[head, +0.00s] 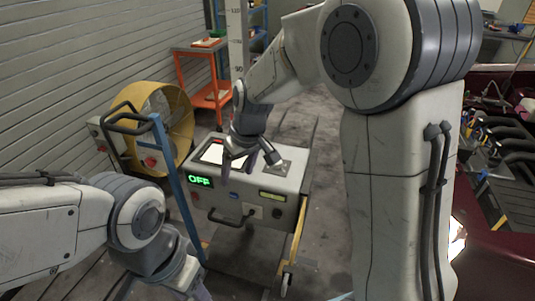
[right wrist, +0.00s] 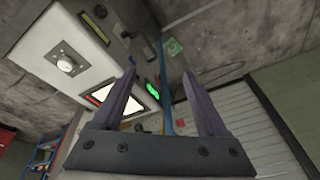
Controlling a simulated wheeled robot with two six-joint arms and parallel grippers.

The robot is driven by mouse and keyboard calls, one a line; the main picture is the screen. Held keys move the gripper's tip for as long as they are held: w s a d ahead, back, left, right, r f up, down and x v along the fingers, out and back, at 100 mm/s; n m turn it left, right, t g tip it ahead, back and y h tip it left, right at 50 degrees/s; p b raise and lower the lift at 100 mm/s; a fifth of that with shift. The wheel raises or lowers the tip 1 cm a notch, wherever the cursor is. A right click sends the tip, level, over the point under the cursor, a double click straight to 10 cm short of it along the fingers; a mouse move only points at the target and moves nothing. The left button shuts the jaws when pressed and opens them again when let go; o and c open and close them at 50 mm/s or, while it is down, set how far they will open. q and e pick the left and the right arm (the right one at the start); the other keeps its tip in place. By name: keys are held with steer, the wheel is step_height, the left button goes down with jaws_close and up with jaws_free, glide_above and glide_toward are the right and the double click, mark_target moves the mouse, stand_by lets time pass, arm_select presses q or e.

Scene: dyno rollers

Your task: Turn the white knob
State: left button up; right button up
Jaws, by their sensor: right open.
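The knob (right wrist: 66,64) is a round, pale knob on a square plate on top of a grey control box (head: 240,187). In the head view its plate (head: 284,167) shows at the right of the box top, but the knob itself is hard to make out. My right gripper (head: 238,168) is open and empty over the box top, left of the knob plate. In the right wrist view its two purple fingers (right wrist: 160,78) stand apart, and the knob lies to their left, clear of them. My left gripper (head: 198,291) is mostly cut off at the bottom edge.
A blue post (head: 177,185) and a yellow fan (head: 168,125) stand left. An orange cart (head: 207,90) stands behind. The floor behind the box is clear.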

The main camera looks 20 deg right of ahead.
steer(key=w+d+f+m+t+h, duration=0.1)
steer(key=w+d+f, duration=0.2)
steer(key=w+d, duration=0.5)
steer(key=w+d+f+m+t, duration=0.1)
steer(key=w+d+f, duration=0.2)
steer(key=w+d, duration=0.55)
steer(key=x, duration=0.3)
steer(key=s+d+x, duration=0.1)
steer(key=x, duration=0.2)
steer(key=p+x, duration=0.1)
steer(key=x, duration=0.2)
steer(key=shift+s+d+f, duration=0.1)
steer(key=shift+d+f, duration=0.15)
steer(key=shift+f, duration=0.45)
jaws_close()
